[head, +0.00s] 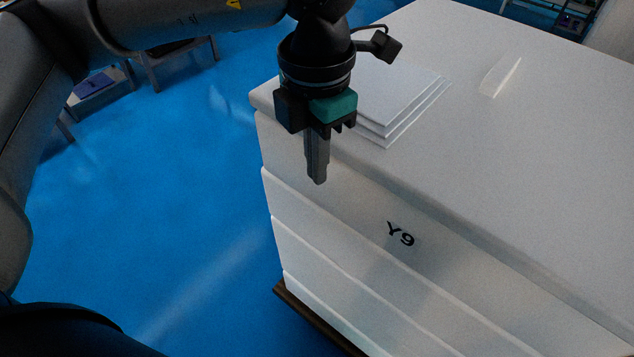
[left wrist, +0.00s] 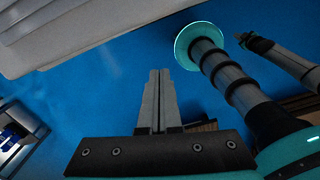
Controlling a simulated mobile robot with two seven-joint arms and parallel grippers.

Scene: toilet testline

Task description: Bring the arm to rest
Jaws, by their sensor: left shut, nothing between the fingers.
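My left arm comes in from the left across the top of the head view. Its gripper (head: 318,180) points down with the fingers together and nothing between them. In the left wrist view the shut fingers (left wrist: 158,78) point over the blue floor. My right gripper cannot be made out in the head view.
Flat white sheets (head: 390,105) lie on top of the stack, behind the gripper. A small clear piece (head: 500,76) lies further right. The stack stands on a dark pallet (head: 318,318). Blue floor (head: 170,200) is open to the left, with small tables (head: 175,60) at the back.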

